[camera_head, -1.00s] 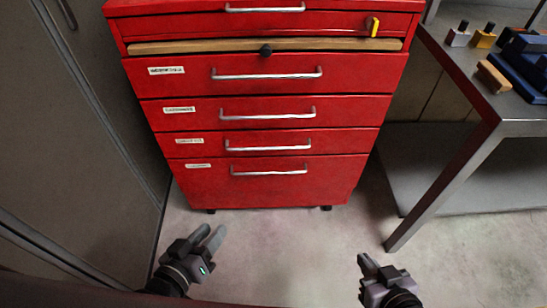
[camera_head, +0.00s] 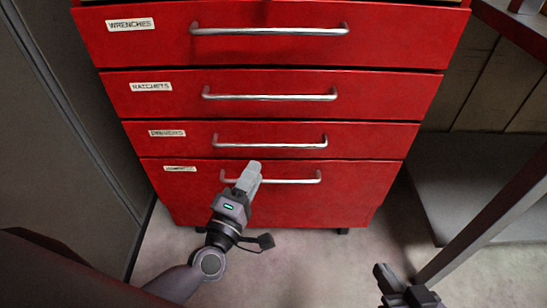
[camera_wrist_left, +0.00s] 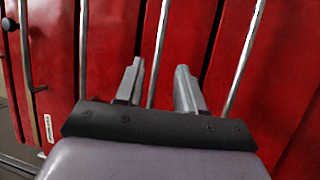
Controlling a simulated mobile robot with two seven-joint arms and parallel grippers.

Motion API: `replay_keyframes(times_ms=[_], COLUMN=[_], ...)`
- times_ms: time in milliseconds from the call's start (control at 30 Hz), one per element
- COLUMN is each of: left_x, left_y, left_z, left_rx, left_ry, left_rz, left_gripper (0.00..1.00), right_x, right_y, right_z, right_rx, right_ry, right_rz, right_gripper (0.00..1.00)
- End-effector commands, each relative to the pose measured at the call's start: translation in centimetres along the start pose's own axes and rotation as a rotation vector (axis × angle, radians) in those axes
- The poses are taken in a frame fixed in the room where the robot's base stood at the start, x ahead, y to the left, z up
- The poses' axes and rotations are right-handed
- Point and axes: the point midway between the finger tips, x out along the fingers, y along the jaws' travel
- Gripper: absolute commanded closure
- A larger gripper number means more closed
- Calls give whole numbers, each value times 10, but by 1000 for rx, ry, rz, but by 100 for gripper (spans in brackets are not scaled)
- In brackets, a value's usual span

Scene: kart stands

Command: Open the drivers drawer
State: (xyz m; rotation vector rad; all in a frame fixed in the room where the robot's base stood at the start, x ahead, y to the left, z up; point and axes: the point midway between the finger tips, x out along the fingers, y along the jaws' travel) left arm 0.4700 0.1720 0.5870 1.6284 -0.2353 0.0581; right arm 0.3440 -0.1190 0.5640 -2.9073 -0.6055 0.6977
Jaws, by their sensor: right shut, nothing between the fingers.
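The drivers drawer (camera_head: 370,140) is the third of the four labelled red drawers in the head view and sits closed. Its silver bar handle (camera_head: 275,146) also shows in the left wrist view (camera_wrist_left: 157,55), lined up between my left fingers. My left gripper (camera_head: 253,170) is open and empty in front of the cabinet, with its fingertips just below that handle in the head view. It also shows in the left wrist view (camera_wrist_left: 158,85). I cannot tell if the fingers reach around the bar. My right gripper (camera_head: 383,275) is shut and empty at the lower right.
The wrenches drawer (camera_head: 400,30) and ratchets drawer (camera_head: 385,95) are above, the bottom drawer (camera_head: 350,195) below, all closed with bar handles. A grey panel (camera_head: 50,130) stands at left and a metal table leg (camera_head: 485,215) at right. The floor in front is clear.

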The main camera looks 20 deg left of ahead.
Motion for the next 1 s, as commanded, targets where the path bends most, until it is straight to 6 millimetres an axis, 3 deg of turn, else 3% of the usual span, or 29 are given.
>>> replay_keyframes(times_ms=[500, 900, 967, 1000], left_x=[62, 70, 70, 70], left_y=[0, 0, 0, 0], left_z=[0, 0, 0, 0], left_rx=[-1, 0, 0, 0], left_ry=[0, 0, 0, 0], left_rz=[1, -1, -1, -1], left_gripper=[62, 62, 78, 91], right_x=[5, 5, 5, 5], right_y=[-5, -5, -5, -5], right_z=[1, 1, 1, 1], right_rx=[28, 33, 33, 33], right_ry=[10, 10, 10, 10], right_rz=[-27, -31, -31, -31], right_gripper=[100, 100, 100, 100])
